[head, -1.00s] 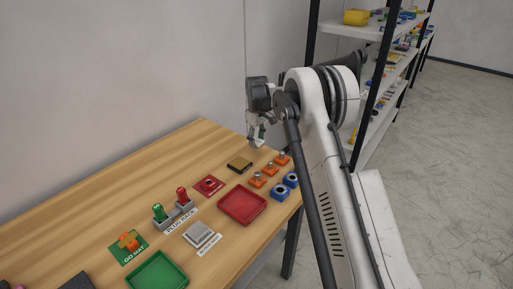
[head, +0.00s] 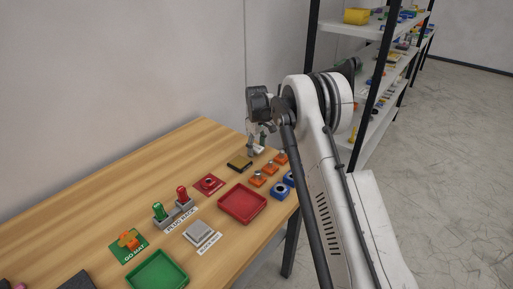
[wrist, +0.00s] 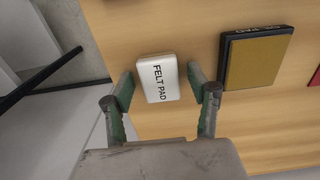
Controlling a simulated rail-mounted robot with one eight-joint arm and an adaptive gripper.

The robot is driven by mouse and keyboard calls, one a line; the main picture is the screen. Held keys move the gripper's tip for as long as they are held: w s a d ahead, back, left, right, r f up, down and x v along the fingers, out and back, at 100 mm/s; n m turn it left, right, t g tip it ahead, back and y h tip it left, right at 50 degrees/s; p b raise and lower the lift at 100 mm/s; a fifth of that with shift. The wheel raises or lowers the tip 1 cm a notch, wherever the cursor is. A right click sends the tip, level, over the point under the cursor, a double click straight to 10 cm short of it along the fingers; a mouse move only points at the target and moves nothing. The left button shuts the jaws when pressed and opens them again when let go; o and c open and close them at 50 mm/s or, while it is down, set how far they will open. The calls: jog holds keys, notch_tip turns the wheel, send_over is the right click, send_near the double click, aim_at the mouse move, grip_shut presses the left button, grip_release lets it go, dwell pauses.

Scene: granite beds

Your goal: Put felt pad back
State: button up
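A white block lettered FELT PAD (wrist: 158,78) lies on the wooden table in the wrist view. In the head view it is a small white shape (head: 258,149) at the table's far end, partly hidden by my gripper. My gripper (wrist: 161,82) is open, with one green-grey finger on each side of the block. A gap shows between the block and each finger, wider on the right. My gripper (head: 257,147) is low over the far end of the table in the head view.
A tan pad on a black base (wrist: 257,58) lies right of the block in the wrist view. Orange pieces (head: 269,170), blue pieces (head: 289,179) and a red tray (head: 242,204) stand nearer. The table edge is close to the block.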

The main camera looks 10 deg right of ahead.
aim_at(256, 147)
jog(key=shift+r, duration=0.1)
notch_tip(256, 147, up, 11)
jog(key=s+r+m+t, duration=0.2)
jog(key=s+r, duration=0.8)
jog(key=r, duration=0.3)
jog(key=s+r+m+t, duration=0.1)
jog(key=s+r, duration=0.2)
jog(key=s, duration=0.4)
jog(key=s+r+m, duration=0.1)
jog(key=s+r, duration=0.3)
jog(key=s, duration=0.4)
jog(key=s+f+m+t, duration=0.2)
jog(key=s+f, duration=0.2)
jog(key=s, duration=0.9)
jog(key=s+f+m+t, duration=0.1)
jog(key=s+f+t, duration=0.1)
jog(key=s, duration=1.1)
jog(key=shift+s+f+m, duration=0.35)
jog(key=shift+f+m, duration=0.05)
jog(key=shift+f, duration=0.5)
jog(key=shift+f, duration=0.1)
